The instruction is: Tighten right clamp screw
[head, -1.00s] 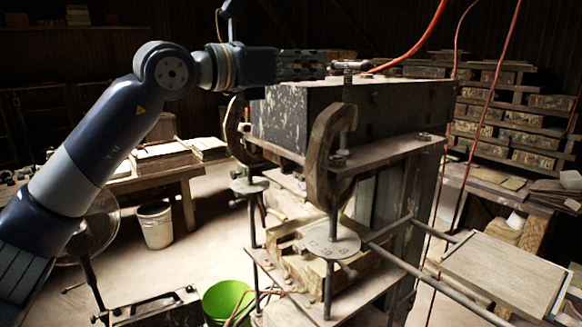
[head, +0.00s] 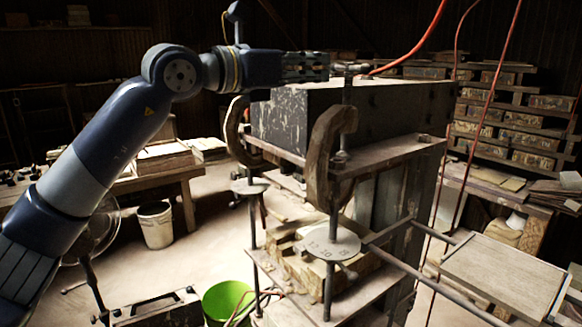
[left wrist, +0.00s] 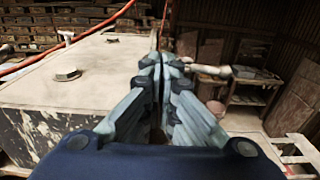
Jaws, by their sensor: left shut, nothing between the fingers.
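The right clamp (head: 319,165) is a worn C-shaped frame on the front of the press. Its upright screw (head: 347,115) rises above the press top and ends in a metal cross handle (head: 350,69). My left gripper (head: 326,67) is shut and empty, its tips beside the left end of that handle. In the left wrist view, the handle (left wrist: 208,70) lies just right of the shut fingertips (left wrist: 160,62). I cannot tell whether they touch. A round marked disc (head: 332,243) sits lower on the press. My right gripper is out of view.
The dark press block (head: 280,120) lies below my left forearm. A second C-clamp (head: 233,135) stands to the left. A red hose (head: 425,40) runs up behind the handle. A green bucket (head: 227,300) stands on the floor.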

